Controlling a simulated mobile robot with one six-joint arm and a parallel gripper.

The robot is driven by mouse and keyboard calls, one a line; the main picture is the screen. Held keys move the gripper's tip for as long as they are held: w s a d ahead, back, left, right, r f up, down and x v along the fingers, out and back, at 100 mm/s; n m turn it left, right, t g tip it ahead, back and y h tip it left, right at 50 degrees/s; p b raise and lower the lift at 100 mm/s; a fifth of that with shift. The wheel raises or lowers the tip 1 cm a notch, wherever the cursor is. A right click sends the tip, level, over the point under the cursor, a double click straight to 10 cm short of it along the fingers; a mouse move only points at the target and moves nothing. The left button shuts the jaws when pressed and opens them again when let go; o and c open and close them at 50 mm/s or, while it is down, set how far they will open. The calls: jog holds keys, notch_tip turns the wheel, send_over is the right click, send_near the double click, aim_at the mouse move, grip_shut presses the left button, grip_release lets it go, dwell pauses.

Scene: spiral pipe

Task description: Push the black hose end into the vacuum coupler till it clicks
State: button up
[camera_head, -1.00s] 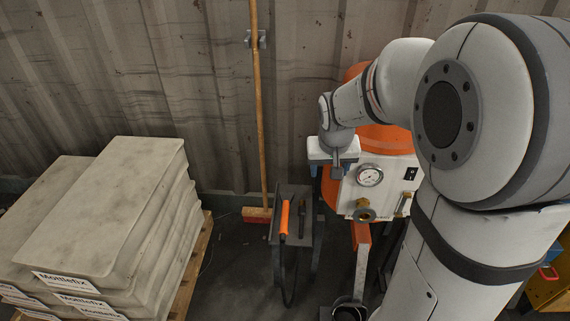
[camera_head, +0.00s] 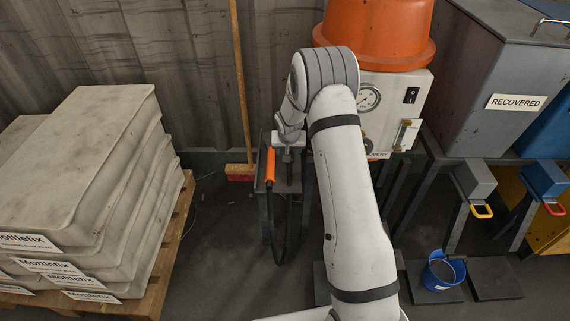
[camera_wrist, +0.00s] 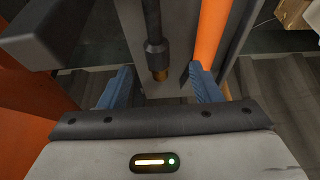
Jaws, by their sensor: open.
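The black hose end (camera_wrist: 153,25), with a dark collar and a brass tip, shows in the wrist view. In the head view my gripper (camera_head: 287,154) is over the stand, right of the orange handle. The brass vacuum coupler on the white panel is mostly hidden behind my arm.
The white panel (camera_head: 418,87) with a gauge (camera_head: 368,97) stands under an orange drum (camera_head: 380,30). A pallet of stacked bags (camera_head: 85,190) is at left. A broom (camera_head: 240,90) leans behind the stand. A blue bucket (camera_head: 441,272) is on the floor at right.

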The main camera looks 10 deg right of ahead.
aim_at(291, 151)
jog(key=x, duration=0.2)
jog(key=b+x, duration=0.1)
jog(key=x, duration=0.1)
jog(key=b+x, duration=0.1)
jog(key=x, duration=0.1)
jog(key=shift+s+d+f, duration=0.15)
jog(key=shift+d+f, duration=0.05)
jog(key=shift+f, duration=0.1)
jog(key=shift+r, duration=0.1)
jog(key=c, duration=1.1)
jog(key=shift+r, duration=0.1)
